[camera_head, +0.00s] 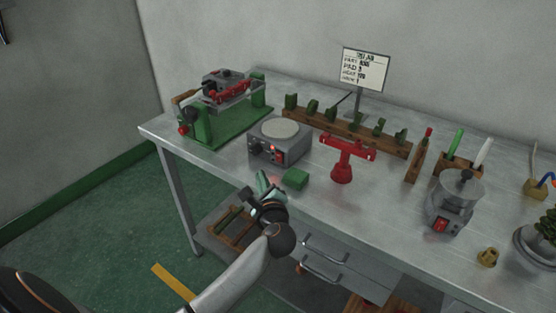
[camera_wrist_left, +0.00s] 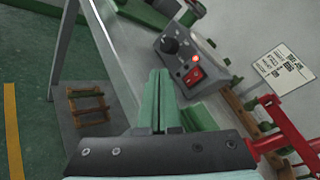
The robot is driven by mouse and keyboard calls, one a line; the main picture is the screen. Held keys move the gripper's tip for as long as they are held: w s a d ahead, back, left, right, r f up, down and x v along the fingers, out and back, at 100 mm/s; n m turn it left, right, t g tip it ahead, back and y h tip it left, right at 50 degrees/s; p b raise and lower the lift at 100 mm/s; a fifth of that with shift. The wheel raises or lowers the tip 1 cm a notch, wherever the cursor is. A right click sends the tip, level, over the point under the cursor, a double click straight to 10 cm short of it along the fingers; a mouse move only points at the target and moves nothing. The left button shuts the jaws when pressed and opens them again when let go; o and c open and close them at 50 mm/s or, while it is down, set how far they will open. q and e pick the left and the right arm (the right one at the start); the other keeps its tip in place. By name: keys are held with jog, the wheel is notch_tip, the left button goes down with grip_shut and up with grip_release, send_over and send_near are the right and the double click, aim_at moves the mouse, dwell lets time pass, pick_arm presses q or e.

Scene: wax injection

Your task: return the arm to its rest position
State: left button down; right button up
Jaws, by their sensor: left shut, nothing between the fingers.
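My left gripper (camera_head: 263,182) is at the front edge of the metal workbench (camera_head: 225,172), in front of the grey hot plate unit. Its arm comes in from the lower left. In the left wrist view its green fingers (camera_wrist_left: 159,100) lie together, shut, with nothing between them. A green block (camera_head: 296,179) lies on the bench just right of the fingers; in the wrist view it (camera_wrist_left: 200,117) is partly hidden behind them. My right gripper is not in view.
The grey unit (camera_head: 280,144) has a lit red light. A green press (camera_head: 235,122) stands at back left, a red stand (camera_head: 343,160) to the right, and a wooden rack (camera_head: 335,122) of green pieces behind. A grey pot (camera_head: 453,205) stands farther right. Green floor (camera_head: 110,210) is open at left.

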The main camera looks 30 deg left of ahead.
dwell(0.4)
pick_arm(q)
jog(key=s+d+m+t+h+p, duration=0.2)
jog(key=s+d+m+t+h, duration=0.35)
jog(key=m, duration=1.05)
jog(key=s+d+m+t+h+p, duration=0.2)
jog(key=d+m+h, duration=0.5)
jog(key=m, duration=0.9)
jog(key=s+d+f+m+g+p, duration=0.2)
jog(key=s+f+m+g, duration=0.8)
jog(key=m, duration=1.3)
jog(key=s+d+f, duration=0.2)
jog(key=s+f, duration=0.3)
jog(key=s, duration=0.2)
jog(key=shift+s+f+p, duration=0.3)
jog(key=shift+p, duration=0.05)
